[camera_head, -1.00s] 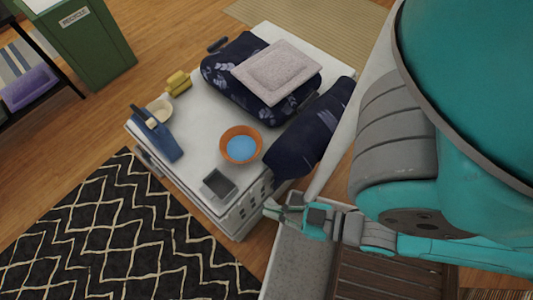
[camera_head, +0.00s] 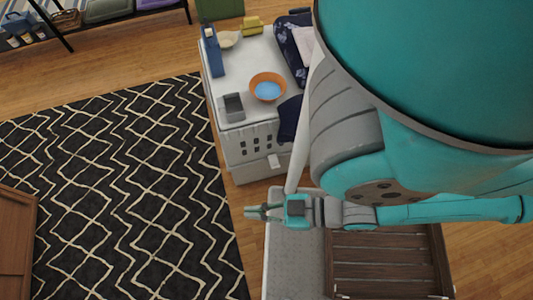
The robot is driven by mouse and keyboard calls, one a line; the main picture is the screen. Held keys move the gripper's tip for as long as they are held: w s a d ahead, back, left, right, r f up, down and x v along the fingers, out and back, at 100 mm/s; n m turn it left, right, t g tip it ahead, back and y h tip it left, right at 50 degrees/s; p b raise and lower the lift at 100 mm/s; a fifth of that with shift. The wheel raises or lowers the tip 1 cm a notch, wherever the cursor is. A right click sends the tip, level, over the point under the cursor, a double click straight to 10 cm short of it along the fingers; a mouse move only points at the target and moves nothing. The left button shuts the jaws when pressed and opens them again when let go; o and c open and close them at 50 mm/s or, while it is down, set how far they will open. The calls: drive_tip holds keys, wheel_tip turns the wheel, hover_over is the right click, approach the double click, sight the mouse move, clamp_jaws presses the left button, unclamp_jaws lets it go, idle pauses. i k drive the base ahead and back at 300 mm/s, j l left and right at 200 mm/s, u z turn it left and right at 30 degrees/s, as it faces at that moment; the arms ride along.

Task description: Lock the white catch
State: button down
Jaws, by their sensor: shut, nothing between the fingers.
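A small pale tab (camera_head: 273,161) sticks out on the near face of the white chest (camera_head: 243,160), right of the dark slots. It looks like the white catch, but it is too small to tell whether it is locked. My gripper (camera_head: 250,211) is shut and empty, pointing left. In the picture it is below the chest's near face and apart from the tab.
On the chest top stand an orange bowl (camera_head: 268,80) with blue inside, a grey square container (camera_head: 233,106), a blue item (camera_head: 212,52) and dark patterned fabric (camera_head: 290,45). A black patterned rug (camera_head: 130,190) lies left, with open floor. A wooden piece (camera_head: 15,240) is at lower left.

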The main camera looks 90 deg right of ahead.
sight(274, 164)
drive_tip(key=k+l+u, duration=0.1)
drive_tip(key=u, duration=0.2)
drive_tip(key=k+u, duration=0.3)
drive_tip(key=k+z, duration=0.5)
drive_tip(key=k+j+z, duration=0.2)
drive_tip(key=k+z, duration=0.55)
drive_tip(key=z, duration=0.2)
drive_tip(key=k+j, duration=0.1)
drive_tip(key=i+j, duration=0.1)
drive_tip(key=i, duration=0.5)
drive_tip(key=i+j, duration=0.1)
drive_tip(key=i, duration=0.45)
